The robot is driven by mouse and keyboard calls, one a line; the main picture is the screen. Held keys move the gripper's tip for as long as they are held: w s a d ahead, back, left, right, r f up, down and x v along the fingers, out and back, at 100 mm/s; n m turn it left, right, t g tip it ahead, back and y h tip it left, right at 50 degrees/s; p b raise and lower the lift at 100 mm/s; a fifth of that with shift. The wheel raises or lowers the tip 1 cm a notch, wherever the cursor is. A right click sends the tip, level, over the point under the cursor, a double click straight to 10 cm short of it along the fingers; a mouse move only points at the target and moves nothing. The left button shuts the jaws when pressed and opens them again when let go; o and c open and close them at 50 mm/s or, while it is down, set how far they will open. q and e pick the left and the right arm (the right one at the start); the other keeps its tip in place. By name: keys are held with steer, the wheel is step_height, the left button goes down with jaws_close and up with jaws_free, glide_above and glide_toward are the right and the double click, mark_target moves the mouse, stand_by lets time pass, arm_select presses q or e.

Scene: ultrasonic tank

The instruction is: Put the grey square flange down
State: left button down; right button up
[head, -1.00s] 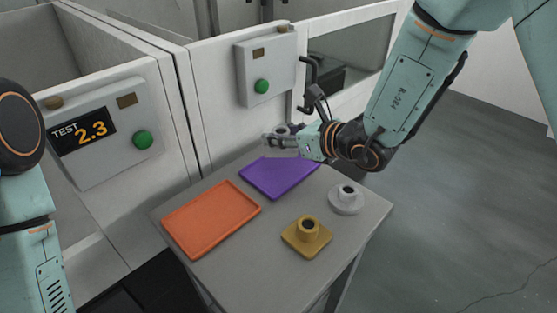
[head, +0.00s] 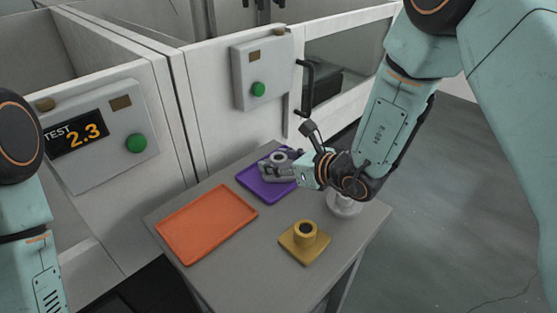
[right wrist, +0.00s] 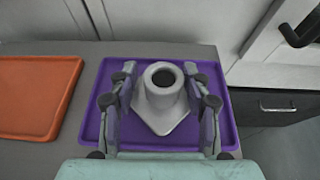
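The grey square flange (right wrist: 162,96) sits upright on the purple tray (right wrist: 150,60), its round collar up. It also shows in the head view (head: 280,157), partly hidden by my right gripper. My right gripper (right wrist: 161,88) has one finger on each side of the flange. The fingers appear spread, with narrow gaps to the collar; contact low at the square base is hard to see. In the head view the right gripper (head: 281,168) is low over the tray. My left gripper is out of view; only part of my left arm shows.
An orange tray (head: 207,222) lies left of the purple tray on the grey table (head: 235,270). A yellow square flange (head: 304,241) stands near the front, and a pale round part (head: 343,207) stands beneath my right arm. Tank walls and a black handle (head: 308,85) rise behind.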

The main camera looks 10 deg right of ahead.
steer(key=shift+o, duration=0.5)
steer(key=shift+r, duration=0.1)
steer(key=shift+w, duration=0.15)
steer(key=shift+d, duration=0.1)
steer(key=p+v, duration=0.1)
steer(key=v, duration=0.9)
steer(key=shift+r+p, duration=0.1)
steer(key=shift+p, duration=0.2)
steer(key=shift+v, duration=0.95)
